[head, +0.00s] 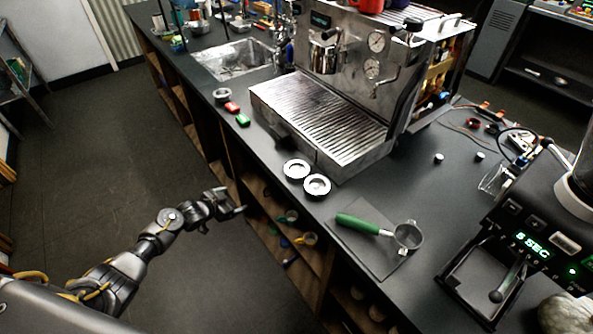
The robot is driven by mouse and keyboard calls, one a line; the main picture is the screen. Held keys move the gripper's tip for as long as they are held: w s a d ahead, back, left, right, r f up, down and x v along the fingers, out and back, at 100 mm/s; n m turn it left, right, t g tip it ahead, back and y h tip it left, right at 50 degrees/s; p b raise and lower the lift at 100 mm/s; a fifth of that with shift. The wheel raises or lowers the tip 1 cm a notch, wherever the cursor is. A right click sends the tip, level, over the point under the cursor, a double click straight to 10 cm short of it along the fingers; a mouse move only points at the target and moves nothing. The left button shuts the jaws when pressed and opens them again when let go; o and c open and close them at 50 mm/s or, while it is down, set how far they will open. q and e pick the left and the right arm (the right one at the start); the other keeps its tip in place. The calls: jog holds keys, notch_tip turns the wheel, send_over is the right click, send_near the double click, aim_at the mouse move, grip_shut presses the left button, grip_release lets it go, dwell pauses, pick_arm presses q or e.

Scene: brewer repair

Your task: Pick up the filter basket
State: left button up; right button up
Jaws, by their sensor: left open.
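Two round metal cups that look like filter baskets stand side by side on the dark counter, in front of the espresso machine. One basket (296,169) is farther back and the other basket (317,186) is nearer. I cannot tell which one the task means. A portafilter with a green handle (357,224) lies on a dark mat to their right. My left gripper (238,208) is open and empty, over the floor in front of the counter's edge, left of the baskets and apart from them. My right gripper is not in view.
The espresso machine (330,120) stands behind the baskets. A grinder (530,220) stands at the right. A red block (232,108), a green block (243,120) and another round metal piece (221,96) lie near the sink (235,60). Open shelves (290,235) run under the counter.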

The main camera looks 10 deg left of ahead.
pick_arm(q)
jog(key=w+d+r+m+h, duration=0.1)
jog(key=r, duration=0.5)
jog(key=w+d+r+m+h, duration=0.1)
jog(key=w+d+r+h, duration=0.1)
jog(key=r, duration=0.4)
jog(key=w+d+r+m+h, duration=0.1)
jog(key=d+r, duration=0.1)
jog(key=r, duration=0.4)
jog(key=shift+w+r+m+h, duration=0.2)
jog(key=shift+r+m+h, duration=0.1)
jog(key=shift+m, duration=0.1)
jog(key=s+d+r+m+g+h, duration=0.2)
jog(key=s+d+r+g+h, duration=0.1)
jog(key=s+d+r, duration=0.4)
jog(key=shift+s+d+g+h, duration=0.4)
jog(key=shift+s+d+g, duration=0.25)
jog(key=shift+s+g, duration=0.2)
